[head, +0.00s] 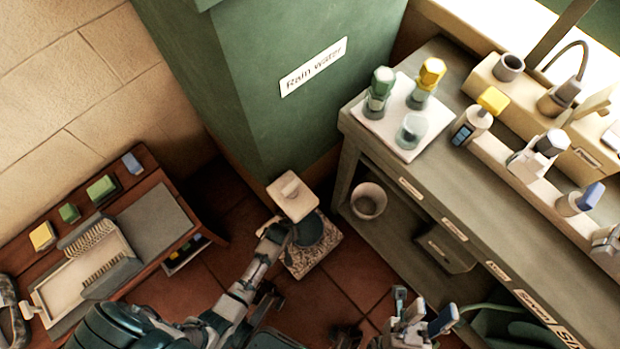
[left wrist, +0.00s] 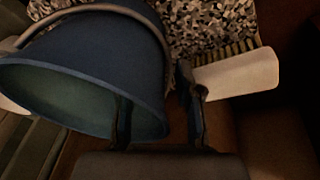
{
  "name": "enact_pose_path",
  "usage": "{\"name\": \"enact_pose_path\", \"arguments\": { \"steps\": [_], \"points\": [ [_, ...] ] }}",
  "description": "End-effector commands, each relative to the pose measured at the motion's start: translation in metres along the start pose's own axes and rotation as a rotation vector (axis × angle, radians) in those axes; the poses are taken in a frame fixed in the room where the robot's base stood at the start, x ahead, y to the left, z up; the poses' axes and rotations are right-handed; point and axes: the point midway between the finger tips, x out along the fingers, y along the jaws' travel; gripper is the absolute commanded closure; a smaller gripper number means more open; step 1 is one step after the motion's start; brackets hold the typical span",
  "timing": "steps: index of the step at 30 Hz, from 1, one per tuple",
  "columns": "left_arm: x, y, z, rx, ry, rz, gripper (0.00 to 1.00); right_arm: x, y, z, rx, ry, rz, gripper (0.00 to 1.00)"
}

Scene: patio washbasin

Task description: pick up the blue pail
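The blue pail (head: 318,236) stands on a pebbled mat (head: 299,266) on the tiled floor, below the green rain water tank. It is partly hidden by my left arm and a cream block-like thing (head: 293,197). In the left wrist view the pail (left wrist: 95,55) fills the upper left, its greenish inside facing the camera. My left gripper (left wrist: 158,118) has its fingers apart. One finger overlaps the pail's mouth and the other is just right of its wall; I cannot tell whether they touch it. My right gripper (head: 425,305) is open and empty near the bench front.
The grey bench (head: 460,225) with bottles on top stands at the right. A white bucket (head: 368,200) is on its lower shelf. A wooden rack (head: 150,215) with brushes and sponges is at the left. The green tank (head: 290,110) stands behind the pail. Some floor is clear between rack and bench.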

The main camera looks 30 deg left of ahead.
Motion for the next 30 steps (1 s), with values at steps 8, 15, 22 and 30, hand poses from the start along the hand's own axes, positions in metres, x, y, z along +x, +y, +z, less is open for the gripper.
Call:
{"name": "enact_pose_path", "arguments": {
  "steps": [8, 15, 22, 30],
  "points": [
    [0.0126, 0.0007, -0.0001, 0.002, 0.004, -0.001, 0.66, 0.0028, 0.0020, 0.0031, 0.000, 0.024, -0.006, 0.60],
    [0.0121, 0.0010, -0.0002, 0.002, 0.004, -0.001, 1.00, 0.0027, 0.0030, 0.0060, 0.000, 0.020, -0.006, 0.60],
    [0.0126, 0.0006, -0.0001, 0.001, 0.002, 0.000, 1.00, 0.0025, 0.0028, 0.0063, 0.000, 0.019, -0.006, 0.60],
    [0.0114, 0.0016, -0.0019, 0.001, 0.007, 0.001, 1.00, 0.0032, 0.0025, 0.0056, 0.001, 0.021, -0.007, 0.60]
  ]
}}
